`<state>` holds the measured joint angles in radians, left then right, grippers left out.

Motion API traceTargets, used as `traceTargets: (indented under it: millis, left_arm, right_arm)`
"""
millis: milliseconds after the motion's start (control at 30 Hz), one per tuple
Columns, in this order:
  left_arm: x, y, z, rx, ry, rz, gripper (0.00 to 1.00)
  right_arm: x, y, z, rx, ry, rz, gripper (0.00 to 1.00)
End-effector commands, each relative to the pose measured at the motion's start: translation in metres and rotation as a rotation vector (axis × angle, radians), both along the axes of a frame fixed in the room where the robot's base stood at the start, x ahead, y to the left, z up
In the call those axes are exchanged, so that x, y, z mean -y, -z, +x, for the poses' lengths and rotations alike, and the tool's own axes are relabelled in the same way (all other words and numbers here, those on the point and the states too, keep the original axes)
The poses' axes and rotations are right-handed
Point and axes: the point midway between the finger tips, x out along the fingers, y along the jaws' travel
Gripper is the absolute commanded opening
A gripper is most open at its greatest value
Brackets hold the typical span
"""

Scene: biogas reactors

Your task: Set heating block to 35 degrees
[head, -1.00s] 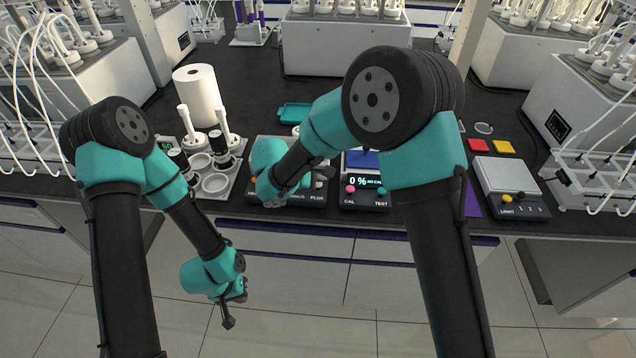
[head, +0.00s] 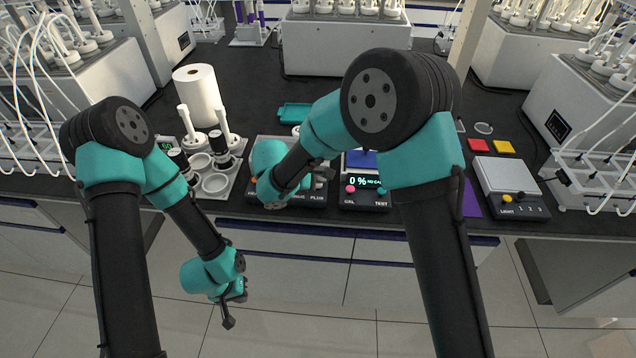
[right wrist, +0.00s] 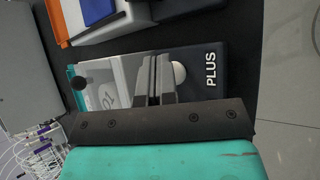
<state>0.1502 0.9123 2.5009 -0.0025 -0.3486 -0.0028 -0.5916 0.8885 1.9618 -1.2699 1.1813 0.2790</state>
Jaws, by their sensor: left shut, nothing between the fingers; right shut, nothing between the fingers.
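The heating block's dark control panel (head: 318,199) is at the table's front edge, largely hidden behind my right arm in the head view. My left gripper (head: 228,322) is shut and empty, hanging in front of the table over the floor.
Left of the panel stands a grey tray (head: 238,180) with bottles and round holders, with a paper roll (head: 197,95) behind. To the right are a meter (head: 365,191) reading 0 % with CAL and TEST buttons, and a scale-like device (head: 507,178) with a LIGHT button.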

Motion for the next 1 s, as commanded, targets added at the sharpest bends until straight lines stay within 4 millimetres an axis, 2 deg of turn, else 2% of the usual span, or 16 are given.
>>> traceTargets:
  millis: [1000]
  left_arm:
    - [0.0000,0.0000,0.0000,0.000,0.000,0.000,0.00]
  right_arm:
    - [0.0000,0.0102,-0.0002,-0.001,-0.001,-0.001,0.00]
